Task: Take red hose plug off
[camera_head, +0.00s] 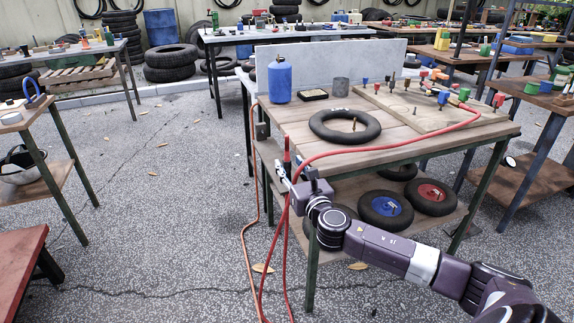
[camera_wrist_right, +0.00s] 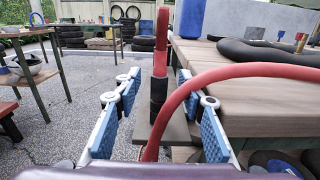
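In the right wrist view a red hose plug (camera_wrist_right: 158,88) with a black lower part stands upright between my right gripper's (camera_wrist_right: 168,112) blue-padded fingers. The fingers are open, and a gap shows on each side of the plug. A dark block (camera_wrist_right: 170,133) is below it. A red hose (camera_wrist_right: 245,72) arcs in from the right and drops in front of the plug's lower part, hiding some of it. In the head view the red plug (camera_head: 287,150) rises at the table's near left corner, beside my right gripper (camera_head: 284,172). My left gripper is not in view.
The wooden table (camera_head: 350,152) carries a black inner tube (camera_head: 318,130), a blue canister (camera_head: 280,80) and a board (camera_head: 420,105) with small fittings. The red hose (camera_head: 400,147) crosses its front edge. An orange hose (camera_head: 246,235) hangs at the left. Open floor lies left of the table.

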